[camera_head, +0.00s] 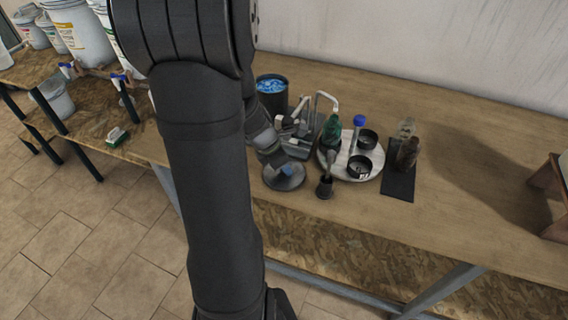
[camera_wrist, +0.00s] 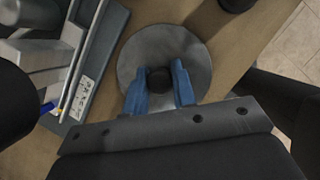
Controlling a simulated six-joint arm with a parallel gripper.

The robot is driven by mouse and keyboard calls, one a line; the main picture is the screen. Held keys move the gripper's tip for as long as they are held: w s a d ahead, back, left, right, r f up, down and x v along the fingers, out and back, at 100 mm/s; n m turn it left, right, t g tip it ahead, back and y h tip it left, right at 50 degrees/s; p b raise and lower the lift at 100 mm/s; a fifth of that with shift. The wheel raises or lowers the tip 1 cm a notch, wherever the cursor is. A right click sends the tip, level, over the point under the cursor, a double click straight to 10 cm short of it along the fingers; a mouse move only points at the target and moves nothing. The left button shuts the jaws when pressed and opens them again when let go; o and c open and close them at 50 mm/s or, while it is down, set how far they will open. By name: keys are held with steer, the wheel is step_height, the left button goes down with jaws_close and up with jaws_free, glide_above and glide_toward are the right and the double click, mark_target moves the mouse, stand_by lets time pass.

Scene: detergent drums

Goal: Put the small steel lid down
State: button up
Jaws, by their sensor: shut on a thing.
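The small steel lid (camera_head: 284,182) is a round grey disc with a dark knob, low at the front part of the wooden table. It also shows in the wrist view (camera_wrist: 143,52), with the dark knob (camera_wrist: 159,79) at its middle. My gripper (camera_wrist: 160,84) has its blue fingers shut on the knob from both sides. In the head view my gripper (camera_head: 288,170) is above the lid, partly hidden by my wrist. I cannot tell whether the lid touches the table or hangs just above it.
A black drum with blue contents (camera_head: 271,90) stands behind the lid. A grey rack (camera_head: 309,140) is close beside it, and a dark brush-like item (camera_head: 325,186) stands to the right. A round white tray (camera_head: 370,173) holds bottles and black tins. The table's front edge is near.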

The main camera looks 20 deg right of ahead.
steer(key=o, duration=1)
steer(key=shift+f, duration=0.1)
steer(key=v, duration=1.2)
steer(key=x, duration=1.2)
steer(key=shift+r, duration=0.3)
